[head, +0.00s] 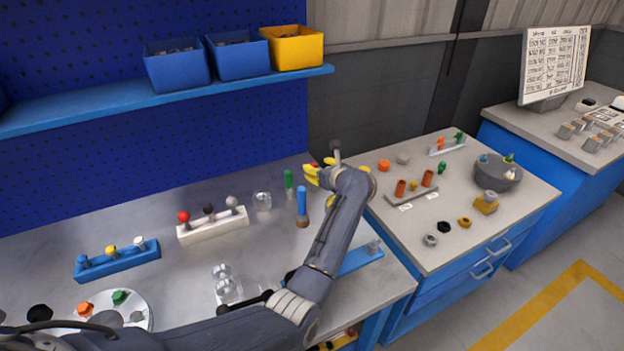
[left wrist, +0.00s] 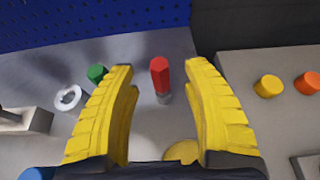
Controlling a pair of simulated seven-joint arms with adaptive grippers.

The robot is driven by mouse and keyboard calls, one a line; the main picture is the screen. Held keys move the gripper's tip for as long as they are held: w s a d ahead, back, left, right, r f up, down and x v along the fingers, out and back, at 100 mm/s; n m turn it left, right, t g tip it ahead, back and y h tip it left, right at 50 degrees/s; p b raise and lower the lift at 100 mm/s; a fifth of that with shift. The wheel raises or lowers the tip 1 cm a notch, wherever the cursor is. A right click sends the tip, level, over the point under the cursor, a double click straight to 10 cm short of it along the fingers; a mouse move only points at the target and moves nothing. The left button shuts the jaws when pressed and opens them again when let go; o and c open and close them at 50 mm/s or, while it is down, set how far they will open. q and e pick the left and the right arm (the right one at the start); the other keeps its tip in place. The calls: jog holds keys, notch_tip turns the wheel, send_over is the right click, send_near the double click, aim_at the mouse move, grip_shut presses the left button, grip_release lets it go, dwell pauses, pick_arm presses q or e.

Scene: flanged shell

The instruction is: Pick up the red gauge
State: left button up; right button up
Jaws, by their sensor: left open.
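The red gauge (left wrist: 160,73), with a red upper part and a grey lower end, stands on the metal bench in the left wrist view. It lies between and a little beyond my left gripper's two yellow fingers (left wrist: 160,66), with a gap on each side. The left gripper is open and empty. In the head view the left gripper (head: 318,174) is over the bench's back right, and it mostly hides the gauge; only a bit of red shows. My right gripper is not in view.
In the head view, a blue-handled piece (head: 302,203) stands near the gripper. A white rack (head: 213,226) is farther left. The pegboard (head: 250,120) rises behind.

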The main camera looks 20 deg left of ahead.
aim_at(314, 166)
pick_arm(q)
jog(key=shift+x, duration=2.1)
jog(key=shift+c, duration=0.6)
jog(key=shift+s, duration=0.1)
grip_shut()
jog(key=shift+a, duration=0.1)
